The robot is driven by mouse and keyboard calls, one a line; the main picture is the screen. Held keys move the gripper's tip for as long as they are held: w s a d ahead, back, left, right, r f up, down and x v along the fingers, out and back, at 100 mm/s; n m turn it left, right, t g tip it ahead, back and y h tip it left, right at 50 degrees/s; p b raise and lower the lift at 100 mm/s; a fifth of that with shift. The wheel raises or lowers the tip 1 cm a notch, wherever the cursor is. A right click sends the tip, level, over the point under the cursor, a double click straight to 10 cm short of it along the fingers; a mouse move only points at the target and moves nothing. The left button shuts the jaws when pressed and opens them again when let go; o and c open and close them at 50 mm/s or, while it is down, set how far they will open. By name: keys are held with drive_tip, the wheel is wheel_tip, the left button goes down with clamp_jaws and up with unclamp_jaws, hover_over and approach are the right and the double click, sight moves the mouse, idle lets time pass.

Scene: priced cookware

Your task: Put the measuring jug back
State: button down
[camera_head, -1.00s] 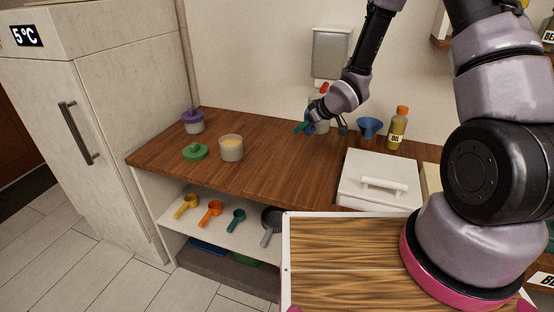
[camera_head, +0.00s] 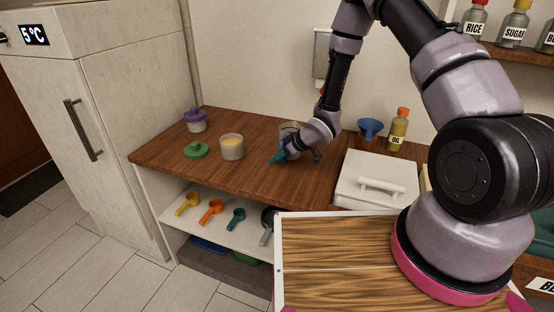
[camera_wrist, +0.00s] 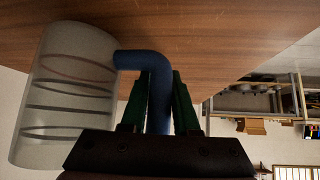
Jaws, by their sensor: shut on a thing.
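The measuring jug (camera_wrist: 65,95) is a clear, cloudy cylinder with dark ring marks and a blue handle (camera_wrist: 158,85). My gripper (camera_wrist: 160,95) is shut on the handle, its green fingers on both sides of it. In the head view my gripper (camera_head: 277,158) is over the middle of the wooden counter, and the jug (camera_head: 290,129) shows partly behind it. My wrist hides much of the jug there. I cannot tell whether its base touches the counter.
A candle-like cup (camera_head: 232,148), a green lid (camera_head: 196,150) and a purple-lidded jar (camera_head: 195,121) stand to the left. A white lidded box (camera_head: 376,178), a blue funnel (camera_head: 370,131) and an oil bottle (camera_head: 398,130) stand to the right. The counter's front middle (camera_head: 270,185) is clear.

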drive_tip(key=shift+f, duration=0.4)
drive_tip(key=shift+f, duration=0.15)
drive_tip(key=c, duration=0.7)
unclamp_jaws()
drive_tip(key=shift+o, duration=0.2)
